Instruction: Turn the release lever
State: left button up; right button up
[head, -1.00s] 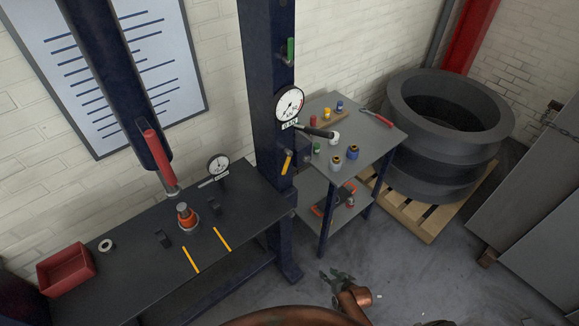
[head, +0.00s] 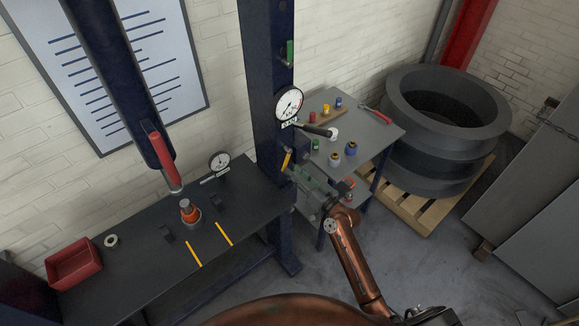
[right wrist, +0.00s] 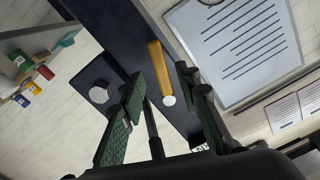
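A yellow lever (head: 286,160), the likely release lever, is on the blue press column (head: 268,100), below the round gauge (head: 289,104). My right gripper (head: 303,178) is just right of and below it in the head view. In the right wrist view the yellow lever (right wrist: 160,72) with its pale round end lies ahead, between the two green-padded fingers of the right gripper (right wrist: 162,85). The fingers are apart with nothing visibly held; contact with the lever cannot be told. My left gripper is not in view.
A black-handled lever (head: 318,131) sticks out above the yellow one, toward a small grey table (head: 375,142) with several small items. A green handle (head: 290,53) is higher on the column. The press bench (head: 130,262) holds an orange-and-grey part (head: 190,212) and a red bin (head: 73,266).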

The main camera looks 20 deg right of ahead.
aim_at(286, 164)
jog(key=shift+x, duration=1.75)
jog(key=shift+c, duration=0.5)
grip_shut()
